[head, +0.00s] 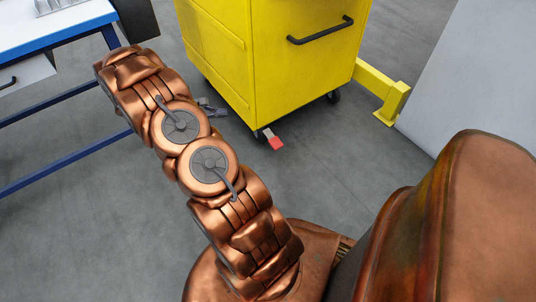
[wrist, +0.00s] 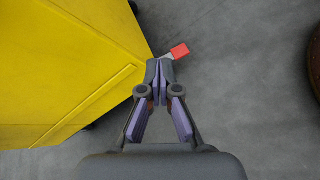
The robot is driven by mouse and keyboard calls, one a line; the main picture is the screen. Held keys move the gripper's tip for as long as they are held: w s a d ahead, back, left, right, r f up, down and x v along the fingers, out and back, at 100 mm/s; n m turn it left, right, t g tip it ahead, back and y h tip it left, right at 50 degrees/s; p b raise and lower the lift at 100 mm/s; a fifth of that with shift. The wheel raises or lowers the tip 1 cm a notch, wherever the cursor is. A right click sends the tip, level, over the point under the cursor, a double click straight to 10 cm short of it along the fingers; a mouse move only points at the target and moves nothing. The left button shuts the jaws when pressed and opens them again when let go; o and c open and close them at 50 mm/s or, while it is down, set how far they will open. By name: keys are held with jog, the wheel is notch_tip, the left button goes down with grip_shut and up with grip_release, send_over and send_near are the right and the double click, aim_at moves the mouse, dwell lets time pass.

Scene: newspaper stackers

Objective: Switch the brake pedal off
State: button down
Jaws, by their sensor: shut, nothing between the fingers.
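The brake pedal is a small red tab (head: 276,143) on a light lever at the lower front corner of the yellow cart (head: 262,65), by a caster. In the wrist view the red pedal (wrist: 180,51) shows just beyond my fingertips, slightly to the right. My gripper (wrist: 160,68) is shut and empty, its tips covering part of the pedal's lever. I cannot tell if they touch it. In the head view my gripper (head: 212,108) is small, partly hidden behind my arm, left of the pedal and low by the cart's side.
A blue-framed table (head: 60,42) stands at the left. A yellow floor rail (head: 382,90) is behind the cart at the right, with a grey panel (head: 465,75) beyond it. The grey floor (head: 335,160) in front of the cart is clear.

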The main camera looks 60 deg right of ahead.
jog(key=s+d+f+n+h+b, duration=0.1)
jog(key=d+f+b, duration=0.3)
jog(key=f, duration=0.7)
jog(key=s+d+f+n+h+b, duration=0.1)
jog(key=d+f+n+b, duration=0.2)
jog(key=f, duration=0.8)
jog(key=n+t+h+b, duration=0.1)
jog(key=n+b, duration=0.1)
jog(key=b, duration=0.4)
send_near(272, 138)
jog(key=a+f, duration=0.4)
jog(key=f, duration=0.2)
jog(key=shift+w+a+f, duration=0.25)
jog(key=shift+w+f, duration=0.1)
jog(key=shift+w, duration=0.05)
jog(key=shift+d, duration=0.1)
jog(key=b+x, duration=0.4)
jog(key=x, duration=0.5)
jog(key=shift+s+d+f, duration=0.2)
jog(key=shift+d+r, duration=0.1)
jog(key=shift+d, duration=0.15)
jog(key=shift+s+a+r+b, duration=0.15)
jog(key=shift+r+b, duration=0.15)
jog(key=shift+r, duration=0.35)
jog(key=shift+s+a+r+b, duration=0.1)
jog(key=shift+r+b, duration=0.2)
jog(key=shift+r, duration=0.3)
jog(key=shift+s+a+r+b, duration=0.15)
jog(key=shift+r+b, duration=0.15)
jog(key=shift+r, duration=0.35)
